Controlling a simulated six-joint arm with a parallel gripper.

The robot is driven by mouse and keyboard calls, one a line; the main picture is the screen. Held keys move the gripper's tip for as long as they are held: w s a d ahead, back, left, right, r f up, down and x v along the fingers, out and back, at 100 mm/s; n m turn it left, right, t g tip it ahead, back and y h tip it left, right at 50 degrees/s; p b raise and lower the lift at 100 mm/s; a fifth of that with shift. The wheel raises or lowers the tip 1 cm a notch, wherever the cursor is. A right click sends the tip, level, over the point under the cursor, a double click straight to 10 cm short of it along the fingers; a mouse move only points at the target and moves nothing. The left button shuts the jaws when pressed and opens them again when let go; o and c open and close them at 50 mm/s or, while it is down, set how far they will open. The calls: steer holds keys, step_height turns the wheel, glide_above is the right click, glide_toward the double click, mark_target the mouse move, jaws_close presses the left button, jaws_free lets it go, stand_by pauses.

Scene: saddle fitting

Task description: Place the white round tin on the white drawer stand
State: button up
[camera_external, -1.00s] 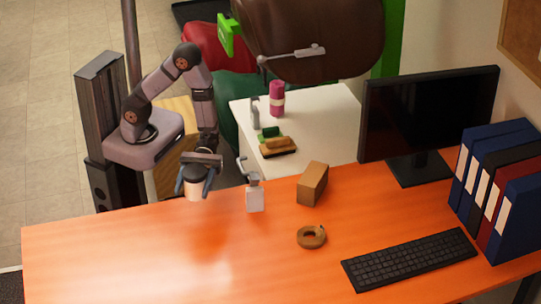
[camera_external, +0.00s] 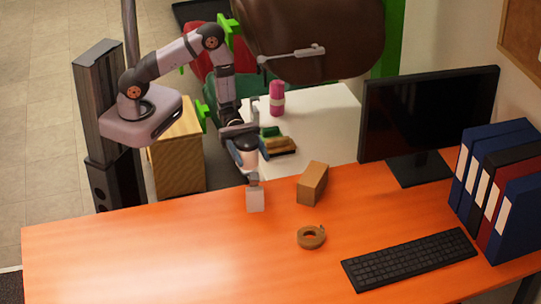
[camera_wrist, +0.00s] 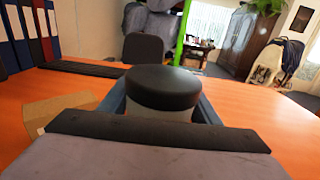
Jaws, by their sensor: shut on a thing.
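My gripper (camera_external: 248,155) is shut on the white round tin (camera_external: 249,161), which has a dark lid. It holds the tin raised near the desk's back edge, just above the clear dispenser bottle in the picture. In the wrist view the black lid (camera_wrist: 163,88) stands between the blue fingers, with part of the pale body below. The white drawer stand (camera_external: 325,118) is behind the desk, right of my gripper. Its top shows; most of its front is hidden by the desk.
On the stand are a pink bottle (camera_external: 277,98) and a wooden brush (camera_external: 279,146). The stand's right top is clear. On the orange desk (camera_external: 140,250) are the dispenser (camera_external: 255,198), a cardboard box (camera_external: 313,183), a tape roll (camera_external: 311,237) and a keyboard (camera_external: 410,259).

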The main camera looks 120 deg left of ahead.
steer(key=f+b, duration=0.1)
steer(key=a+b, duration=0.1)
steer(key=b, duration=0.1)
steer(key=shift+w+a+f+n+t+y, duration=0.3)
steer(key=shift+w+f, duration=0.05)
steer(key=w+a+f+n+t+y+b, duration=0.2)
steer(key=a+f+n+y+b, duration=0.15)
steer(key=a+b, duration=0.35)
steer(key=w+a+f+n+t+y+b, duration=0.25)
steer(key=a+f+y+b, duration=0.2)
steer(key=a+b, duration=0.3)
steer(key=s+a+f+n+y+b, duration=0.1)
steer(key=a+f+n+y+b, duration=0.1)
steer(key=a+b, duration=0.3)
steer(key=s+a+f+n+y+b, duration=0.1)
steer(key=a+f+y+b, duration=0.1)
steer(key=a+y+b, duration=0.2)
steer(key=s+a+f+n+g+y+b, duration=0.1)
steer(key=a+f+n+y+b, duration=0.1)
steer(key=a+b, duration=0.6)
steer(key=shift+a+n+y+b, duration=0.25)
steer(key=shift+n+y+b, duration=0.05)
steer(key=shift+y, duration=0.3)
steer(key=shift+f, duration=0.15)
steer(key=shift+f+b, duration=0.8)
steer(key=shift+f, duration=2.35)
steer(key=shift+f+b, duration=0.55)
steer(key=shift+f, duration=1.3)
